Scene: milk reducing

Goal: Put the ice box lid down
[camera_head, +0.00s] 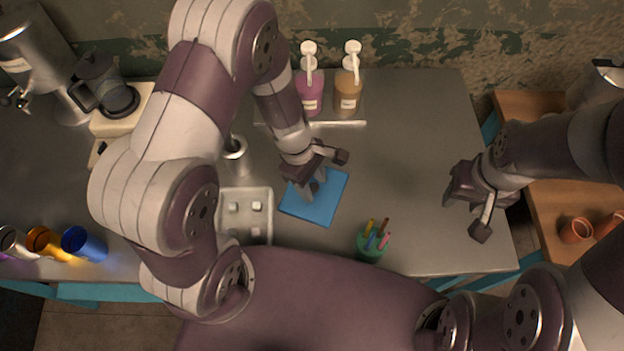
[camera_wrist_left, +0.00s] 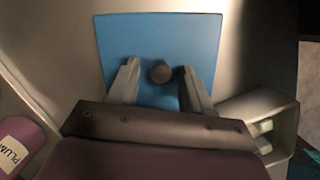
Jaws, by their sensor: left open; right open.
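The ice box lid is a flat blue square (camera_head: 318,206) lying on the grey table, just right of the ice box (camera_head: 263,194). In the left wrist view the lid (camera_wrist_left: 120,45) has a dark round knob (camera_wrist_left: 160,72) at its middle. My left gripper (camera_head: 313,187) is over the lid with its fingers open on either side of the knob, apart from it in the left wrist view. The ice box is an open pale tray with a few light cubes in it. My right gripper (camera_head: 465,203) is open and empty above the table's right side.
A green cup with coloured sticks (camera_head: 371,244) stands near the front edge. Pink (camera_head: 309,95) and tan (camera_head: 347,92) pump bottles stand at the back. A coffee machine (camera_head: 120,112) and coloured cups (camera_head: 82,243) are at left. The table's back right is clear.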

